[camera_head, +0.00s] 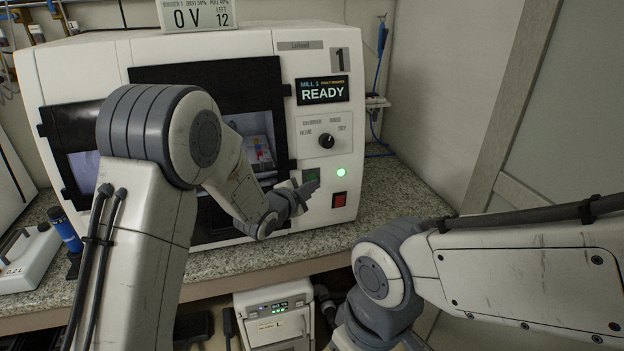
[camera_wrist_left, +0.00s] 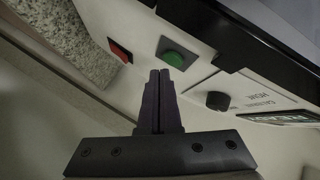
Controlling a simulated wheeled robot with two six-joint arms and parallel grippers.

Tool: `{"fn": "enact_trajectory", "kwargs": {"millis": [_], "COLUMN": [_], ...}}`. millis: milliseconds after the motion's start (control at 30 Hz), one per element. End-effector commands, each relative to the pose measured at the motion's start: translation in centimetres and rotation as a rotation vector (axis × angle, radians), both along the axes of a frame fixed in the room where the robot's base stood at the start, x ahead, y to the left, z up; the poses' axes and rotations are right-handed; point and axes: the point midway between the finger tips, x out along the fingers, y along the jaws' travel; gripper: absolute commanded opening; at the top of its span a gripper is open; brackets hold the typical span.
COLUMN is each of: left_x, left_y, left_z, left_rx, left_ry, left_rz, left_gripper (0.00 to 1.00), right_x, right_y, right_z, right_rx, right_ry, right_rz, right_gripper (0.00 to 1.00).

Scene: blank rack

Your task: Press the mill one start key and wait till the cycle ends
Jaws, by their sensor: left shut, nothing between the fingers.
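Mill one (camera_head: 200,45) is a white machine with a dark-framed window, marked "1", on the counter. Its display (camera_head: 322,90) reads "MILL 1" and "READY". The green start key (camera_head: 311,175) is on the front panel, partly behind my left gripper (camera_head: 308,188) in the head view. In the left wrist view the green key (camera_wrist_left: 174,59) shows just beyond the tips of my left gripper (camera_wrist_left: 159,72), which is shut and empty. I cannot tell whether the tips touch the key. The right arm (camera_head: 520,270) is in view at lower right, but its gripper is out of frame.
A red key (camera_head: 339,199) is right of the green one, with a lit green lamp (camera_head: 343,172) above it. A black knob (camera_head: 326,141) is higher up. A white unit (camera_head: 275,318) stands below the counter (camera_head: 400,190), whose right side is clear.

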Motion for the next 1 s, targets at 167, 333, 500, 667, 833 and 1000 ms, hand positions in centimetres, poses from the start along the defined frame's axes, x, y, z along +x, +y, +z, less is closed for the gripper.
{"fn": "enact_trajectory", "kwargs": {"millis": [167, 333, 500, 667, 833, 1000], "left_x": [0.59, 0.66, 0.66, 0.77, 0.95, 1.15], "left_y": [0.21, 0.22, 0.22, 0.25, 0.31, 0.38], "left_z": [-0.13, -0.06, -0.06, -0.07, -0.1, -0.11], "left_rx": [0.0, 0.001, 0.001, 0.0, 0.0, 0.0], "left_ry": [0.0, 0.001, 0.001, 0.0, 0.0, 0.002], "left_rz": [0.001, 0.0, 0.0, 0.001, 0.0, 0.001], "left_gripper": [0.0, 0.0, 0.0, 0.0, 0.0, 0.0], "right_x": [0.0, 0.0, 0.0, 0.0, 0.0, 0.0], "right_y": [0.0, 0.0, 0.0, 0.0, 0.0, 0.0], "right_z": [-0.34, -0.3, -0.3, -0.33, -0.38, -0.43], "right_rx": [0.0, 0.0, 0.0, 0.0, 0.0, 0.0], "right_ry": [0.0, 0.0, 0.0, 0.0, 0.0, 0.0], "right_rz": [0.0, 0.0, 0.0, 0.0, 0.0, 0.0], "right_gripper": [0.0, 0.0, 0.0, 0.0, 0.0, 0.0]}}
